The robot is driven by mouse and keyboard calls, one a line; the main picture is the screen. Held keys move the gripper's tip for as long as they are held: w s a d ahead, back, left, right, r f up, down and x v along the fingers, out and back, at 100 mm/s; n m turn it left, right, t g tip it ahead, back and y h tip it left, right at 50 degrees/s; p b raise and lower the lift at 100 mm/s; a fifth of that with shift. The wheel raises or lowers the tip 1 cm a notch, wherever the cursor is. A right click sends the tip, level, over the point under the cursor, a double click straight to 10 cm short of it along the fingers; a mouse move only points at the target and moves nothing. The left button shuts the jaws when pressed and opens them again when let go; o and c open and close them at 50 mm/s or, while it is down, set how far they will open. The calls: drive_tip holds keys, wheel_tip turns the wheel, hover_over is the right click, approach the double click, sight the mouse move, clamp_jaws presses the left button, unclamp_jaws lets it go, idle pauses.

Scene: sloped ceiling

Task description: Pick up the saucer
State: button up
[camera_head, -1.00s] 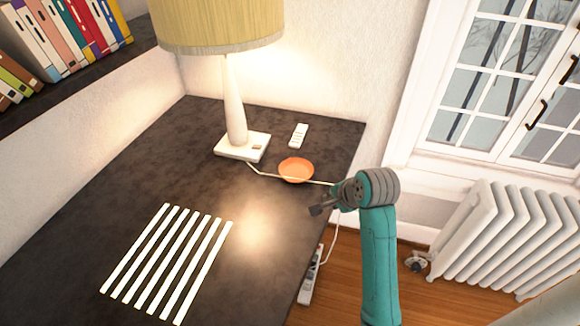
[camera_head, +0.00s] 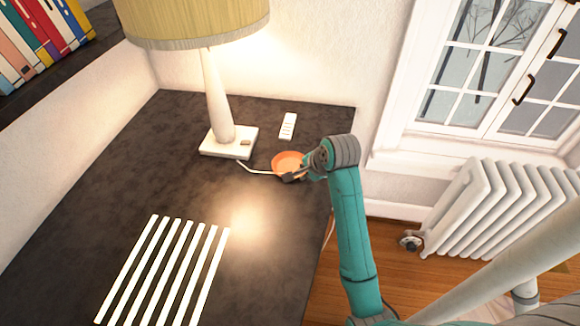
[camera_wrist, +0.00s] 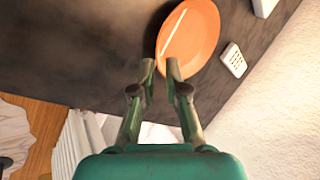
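The saucer is a shallow orange dish (camera_head: 285,160) on the dark desk, right of the lamp base. In the head view my gripper (camera_head: 290,177) overlaps its near right edge. In the wrist view the saucer (camera_wrist: 203,30) lies just beyond the fingertips, a little right of centre, with a pale line across it. My gripper (camera_wrist: 160,68) is open, with a narrow gap between the fingers and nothing held. The right fingertip overlaps the saucer's rim in the picture; I cannot tell whether they touch.
The lamp (camera_head: 228,143) stands left of the saucer, its white cord running towards the dish. A white remote (camera_head: 288,125) lies behind it. White strips (camera_head: 165,270) lie at the desk's front left. A radiator (camera_head: 500,205) and window stand at right.

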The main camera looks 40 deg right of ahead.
sight(296, 177)
drive_tip(key=x, duration=0.3)
drive_tip(key=shift+w+a+f, duration=0.25)
drive_tip(key=shift+a, duration=0.05)
drive_tip(key=shift+w+d+f, duration=0.1)
drive_tip(key=shift+w+f, duration=0.25)
drive_tip(key=shift+f, duration=0.2)
drive_tip(key=shift+c, duration=0.2)
clamp_jaws()
